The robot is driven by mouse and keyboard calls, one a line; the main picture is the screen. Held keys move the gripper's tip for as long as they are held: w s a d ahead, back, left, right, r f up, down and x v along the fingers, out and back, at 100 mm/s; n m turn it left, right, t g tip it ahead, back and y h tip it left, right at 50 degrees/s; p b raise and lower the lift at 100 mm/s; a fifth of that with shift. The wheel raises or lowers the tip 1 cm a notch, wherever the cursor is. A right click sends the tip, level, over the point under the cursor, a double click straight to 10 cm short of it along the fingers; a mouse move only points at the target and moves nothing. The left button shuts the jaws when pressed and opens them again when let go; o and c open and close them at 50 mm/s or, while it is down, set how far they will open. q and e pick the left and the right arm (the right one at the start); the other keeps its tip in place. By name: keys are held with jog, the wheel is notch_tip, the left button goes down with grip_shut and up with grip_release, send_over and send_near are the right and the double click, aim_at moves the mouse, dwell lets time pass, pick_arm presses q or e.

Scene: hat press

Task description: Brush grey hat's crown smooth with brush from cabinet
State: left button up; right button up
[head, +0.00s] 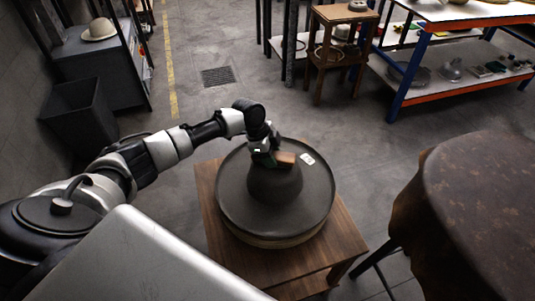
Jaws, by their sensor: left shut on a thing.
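The grey hat (235,195) is dark, with a wide round brim and a rounded crown (275,186). It lies on a pale round base on a wooden stand (343,240) in the middle of the head view. My left gripper (268,158) is shut on a brush (286,159) with a brown wooden body. The brush is at the top of the crown; I cannot tell whether it touches the felt. A small white tag (307,159) shows on the far right of the brim. My right gripper is not in view.
A round brown-covered table (480,190) stands at the right. A dark bin (78,118) and a cabinet with a pale hat (99,30) are at the back left. A workbench (395,105) and a small wooden stand (318,75) are at the back. The floor between is clear.

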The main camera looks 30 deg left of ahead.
aim_at(281, 156)
pick_arm(q)
jog(key=shift+w+d+f, duration=0.1)
jog(key=shift+w+d, duration=0.15)
jog(key=shift+d, duration=0.55)
jog(key=shift+w+d, duration=0.2)
jog(key=shift+d, duration=0.6)
jog(key=shift+a, duration=0.1)
jog(key=shift+s+a+p, duration=0.15)
jog(key=shift+s+a, duration=0.05)
jog(key=shift+a, duration=0.35)
jog(key=shift+s+a+p, duration=0.15)
jog(key=shift+a, duration=0.35)
notch_tip(281, 156, up, 8)
jog(key=p, duration=0.7)
jog(key=shift+d, duration=0.1)
